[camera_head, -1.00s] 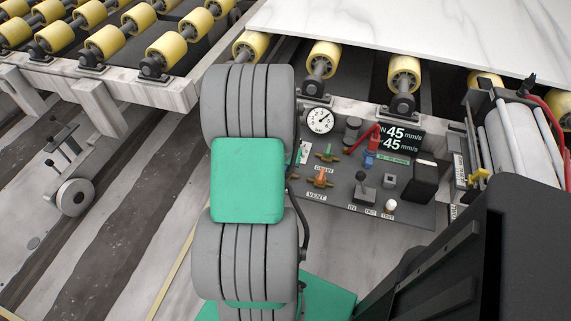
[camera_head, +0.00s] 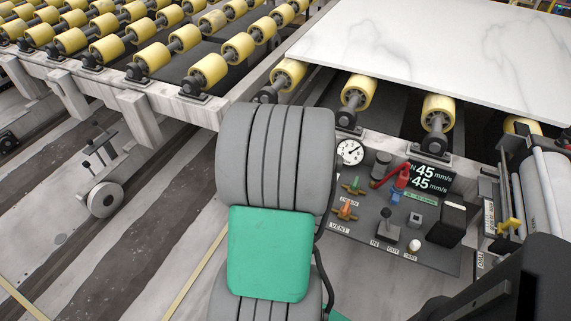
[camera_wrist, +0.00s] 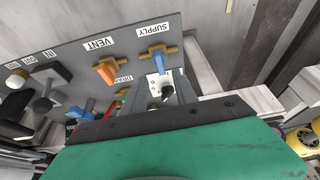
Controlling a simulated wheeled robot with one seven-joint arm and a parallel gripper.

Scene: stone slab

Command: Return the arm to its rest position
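My arm, with grey ribbed joints and a green cover (camera_head: 270,255), stands in the lower middle of the head view and hides my gripper there. In the wrist view my gripper (camera_wrist: 158,92) points towards the control panel. Its two grey fingers look apart, with a white and black part visible between them that I cannot identify surely. Nothing appears held. The panel (camera_head: 440,255) carries an orange handle (camera_head: 345,210) by the VENT label and a green handle (camera_head: 353,187). A blue handle (camera_wrist: 157,52) under the SUPPLY label shows in the wrist view, close to my gripper.
A round gauge (camera_head: 350,151), a red lever (camera_head: 391,175) and a speed display (camera_head: 432,178) sit along the panel's back. Behind are yellow rollers (camera_head: 358,93) and a white marble slab (camera_head: 450,55). A white cylinder (camera_head: 548,195) stands at right. Floor shows at left.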

